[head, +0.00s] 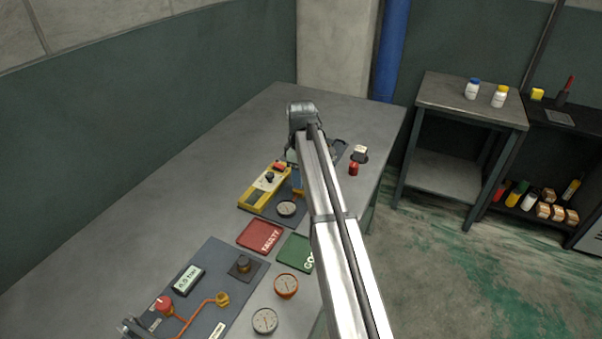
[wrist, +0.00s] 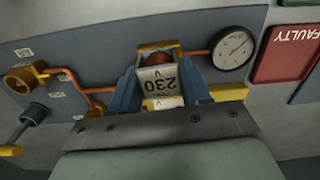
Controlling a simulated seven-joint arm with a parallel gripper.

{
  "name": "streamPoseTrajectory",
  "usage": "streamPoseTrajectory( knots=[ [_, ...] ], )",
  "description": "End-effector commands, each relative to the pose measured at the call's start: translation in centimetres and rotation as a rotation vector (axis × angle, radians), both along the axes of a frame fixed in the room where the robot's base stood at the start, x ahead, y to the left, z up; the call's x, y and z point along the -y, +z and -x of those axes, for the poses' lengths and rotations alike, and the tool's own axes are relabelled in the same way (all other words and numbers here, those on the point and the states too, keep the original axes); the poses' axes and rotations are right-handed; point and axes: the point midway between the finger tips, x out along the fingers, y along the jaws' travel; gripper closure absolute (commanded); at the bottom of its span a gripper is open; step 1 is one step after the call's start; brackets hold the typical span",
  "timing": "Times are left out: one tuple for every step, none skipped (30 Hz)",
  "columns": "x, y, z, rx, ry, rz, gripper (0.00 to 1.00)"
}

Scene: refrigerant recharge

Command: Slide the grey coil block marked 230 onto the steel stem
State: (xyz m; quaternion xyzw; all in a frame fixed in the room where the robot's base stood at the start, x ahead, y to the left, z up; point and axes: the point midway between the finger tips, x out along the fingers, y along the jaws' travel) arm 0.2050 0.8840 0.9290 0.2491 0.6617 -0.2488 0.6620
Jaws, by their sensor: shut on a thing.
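The grey coil block marked 230 (wrist: 157,88) is between the blue fingers of my gripper (wrist: 159,70) in the wrist view. The fingers are shut on its two sides, and its number reads upside down. Just beyond it are a reddish rounded part (wrist: 155,59) and a yellow piece, beside orange piping on a blue-grey panel (wrist: 100,52). I cannot make out the steel stem; the block and fingers may hide it. I cannot tell whether the block touches anything below. In the head view my arm hides the block and most of the gripper.
A dial gauge (wrist: 233,48) is close to the right of the fingers. A red FAULTY mat (head: 262,235) and a partly covered green mat (head: 297,252) lie nearer. A yellow device (head: 256,196) and a small red item (head: 354,169) flank my arm. The bench's left side is clear.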

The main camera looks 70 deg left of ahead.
Motion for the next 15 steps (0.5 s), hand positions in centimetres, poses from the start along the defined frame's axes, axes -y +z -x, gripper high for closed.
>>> streamPoseTrajectory(
  knots=[
    [0.01, -0.09, 0.01, 0.000, 0.000, 0.000, 0.82],
    [0.00, -0.14, 0.00, 0.000, 0.000, 0.000, 0.82],
    [0.01, -0.21, 0.01, 0.000, 0.000, 0.000, 0.82],
    [0.01, -0.26, 0.00, 0.000, 0.000, 0.000, 0.82],
    [0.01, -0.31, 0.00, 0.000, 0.000, 0.000, 0.82],
    [0.00, -0.27, 0.00, 0.000, 0.000, 0.000, 0.49],
    [0.00, -0.26, 0.00, 0.000, 0.000, 0.000, 0.46],
    [0.01, -0.26, 0.01, 0.000, 0.000, 0.000, 0.44],
    [-0.01, -0.26, -0.01, 0.000, 0.000, 0.000, 0.40],
    [0.00, -0.26, 0.00, 0.000, 0.000, 0.000, 0.37],
    [0.00, -0.26, 0.00, 0.000, 0.000, 0.000, 0.34],
    [0.00, -0.26, 0.00, 0.000, 0.000, 0.000, 0.30],
    [-0.01, -0.26, 0.01, 0.000, 0.000, 0.000, 0.27],
    [0.00, -0.26, 0.00, 0.000, 0.000, 0.000, 0.24],
    [0.00, -0.26, 0.00, 0.000, 0.000, 0.000, 0.23]
  ],
)
